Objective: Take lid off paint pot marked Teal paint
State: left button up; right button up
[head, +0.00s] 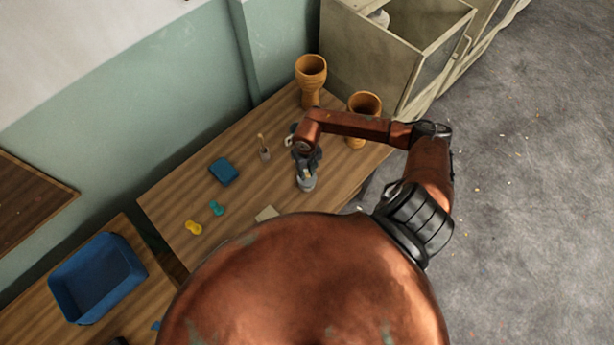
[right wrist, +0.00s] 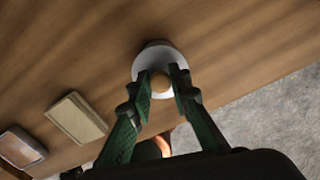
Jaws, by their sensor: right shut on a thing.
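A small grey pot (head: 307,185) stands on the wooden table under my right gripper (head: 306,168). In the right wrist view, a pale round lid (right wrist: 151,62) with a light wooden knob (right wrist: 160,82) shows from above. The green fingers of my right gripper (right wrist: 162,80) are shut on the knob, one on each side. I cannot tell whether the lid sits on the pot or is slightly raised. No paint label is readable. My left gripper is not in view.
Two wooden goblet drums (head: 310,78) (head: 364,104) stand at the back and right. A brush holder (head: 264,153), blue block (head: 223,171), teal piece (head: 216,208), yellow piece (head: 193,228) and beige block (head: 267,213) lie around. A blue bin (head: 68,289) is lower left.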

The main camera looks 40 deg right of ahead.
grip_shut()
